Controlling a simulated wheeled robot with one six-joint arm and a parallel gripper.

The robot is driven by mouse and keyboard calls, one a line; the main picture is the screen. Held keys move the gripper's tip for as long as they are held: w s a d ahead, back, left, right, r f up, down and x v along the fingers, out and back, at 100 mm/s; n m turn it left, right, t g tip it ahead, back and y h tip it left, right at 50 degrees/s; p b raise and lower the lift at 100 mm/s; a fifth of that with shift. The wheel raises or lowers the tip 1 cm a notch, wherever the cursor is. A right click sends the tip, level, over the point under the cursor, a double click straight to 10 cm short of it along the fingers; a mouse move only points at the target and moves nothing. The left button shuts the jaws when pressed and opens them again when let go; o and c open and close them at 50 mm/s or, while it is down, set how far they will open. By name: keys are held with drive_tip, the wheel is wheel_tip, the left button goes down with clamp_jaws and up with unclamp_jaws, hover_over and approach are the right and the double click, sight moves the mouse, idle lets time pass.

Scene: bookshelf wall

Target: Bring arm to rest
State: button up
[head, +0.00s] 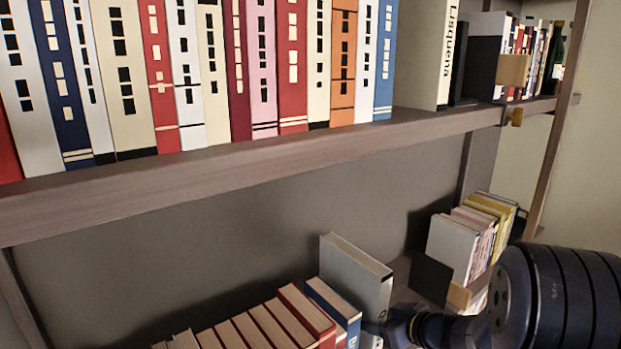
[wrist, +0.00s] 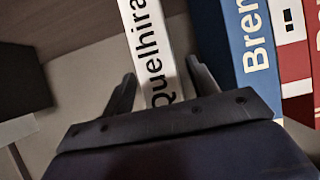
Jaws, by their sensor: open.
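My gripper (wrist: 160,70) is open in the wrist view, with one dark finger on each side of a white book spine (wrist: 152,45) lettered "Quelhira". Gaps show between the fingers and the spine, most clearly at the left. In the head view my gripper (head: 372,335) is low, right of centre, in front of the lower shelf and partly cut off by the frame. A grey-covered book (head: 350,277), which seems to be the same one, stands upright just behind it. My dark arm fills the lower right.
A blue book (wrist: 250,45) and a red book (wrist: 290,50) stand right of the spine. A row of books (head: 255,325) lines the lower shelf. The upper shelf board (head: 250,155) runs above. More books (head: 470,235) stand at right, beyond a dark bookend (head: 430,278).

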drive_tip(key=shift+x, duration=1.05)
drive_tip(key=shift+s+d+r+p, duration=0.15)
drive_tip(key=shift+r+p, duration=0.2)
drive_tip(key=shift+r, duration=0.85)
